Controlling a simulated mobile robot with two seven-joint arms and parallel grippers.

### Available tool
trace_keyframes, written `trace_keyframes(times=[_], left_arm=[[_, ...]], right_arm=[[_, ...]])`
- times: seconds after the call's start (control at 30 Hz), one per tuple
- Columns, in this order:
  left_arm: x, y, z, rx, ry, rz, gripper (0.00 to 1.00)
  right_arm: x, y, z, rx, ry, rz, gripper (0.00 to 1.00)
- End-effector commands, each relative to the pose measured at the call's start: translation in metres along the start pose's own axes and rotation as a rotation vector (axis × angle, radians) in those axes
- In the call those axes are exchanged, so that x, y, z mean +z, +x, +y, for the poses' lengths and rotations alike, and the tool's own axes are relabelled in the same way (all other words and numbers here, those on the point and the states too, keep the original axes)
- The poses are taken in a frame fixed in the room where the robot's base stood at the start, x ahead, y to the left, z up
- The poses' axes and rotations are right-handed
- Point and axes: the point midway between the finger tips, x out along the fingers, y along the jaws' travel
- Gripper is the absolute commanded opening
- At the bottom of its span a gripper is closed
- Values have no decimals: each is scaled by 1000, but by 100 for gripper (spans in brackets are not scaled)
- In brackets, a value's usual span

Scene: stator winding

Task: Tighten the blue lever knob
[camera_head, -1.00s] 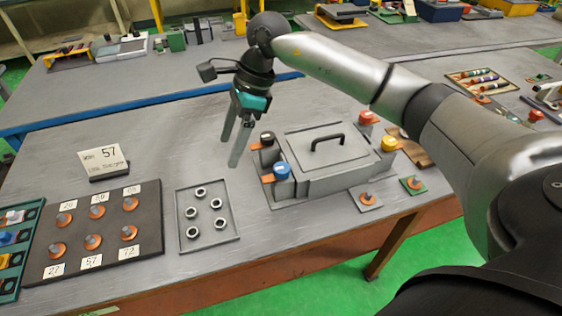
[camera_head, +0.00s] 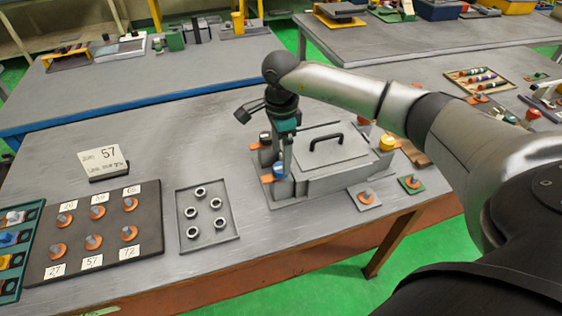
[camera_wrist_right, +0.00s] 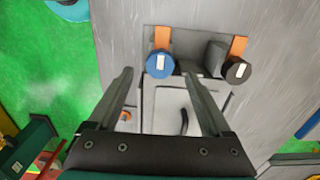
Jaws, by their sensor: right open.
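The blue lever knob (camera_head: 279,170) is on the front left corner of a grey box fixture (camera_head: 325,182) with a black handle. An orange piece shows beside it. My right gripper (camera_head: 283,162) points down right by the blue knob and partly covers it. In the right wrist view the blue knob (camera_wrist_right: 159,65) has a white label and appears just beyond the open fingertips (camera_wrist_right: 160,75), between them in the picture. I cannot tell whether a finger touches it. The black knob (camera_wrist_right: 237,70) lies to the right, outside the fingers. My left gripper is not in view.
A yellow knob (camera_head: 387,142) and a red knob (camera_head: 363,126) are at the box's right side. A tray with several metal rings (camera_head: 236,229) lies left of it.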

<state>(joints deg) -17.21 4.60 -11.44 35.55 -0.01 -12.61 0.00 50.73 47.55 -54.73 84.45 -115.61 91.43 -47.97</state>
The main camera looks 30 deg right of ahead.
Motion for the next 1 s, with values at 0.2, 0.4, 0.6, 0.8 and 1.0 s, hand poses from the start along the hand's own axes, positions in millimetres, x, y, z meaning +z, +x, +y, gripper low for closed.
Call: trace_keyframes(times=[0.2,0.4,0.6,0.8,1.0], left_arm=[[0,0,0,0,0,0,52],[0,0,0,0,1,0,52],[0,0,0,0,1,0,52],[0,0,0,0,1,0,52],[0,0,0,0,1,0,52]], right_arm=[[1,30,0,2,0,-1,83],[0,38,0,0,0,0,83],[0,38,0,0,0,-1,83],[0,38,0,0,0,-1,62],[0,38,0,0,0,-1,39]])
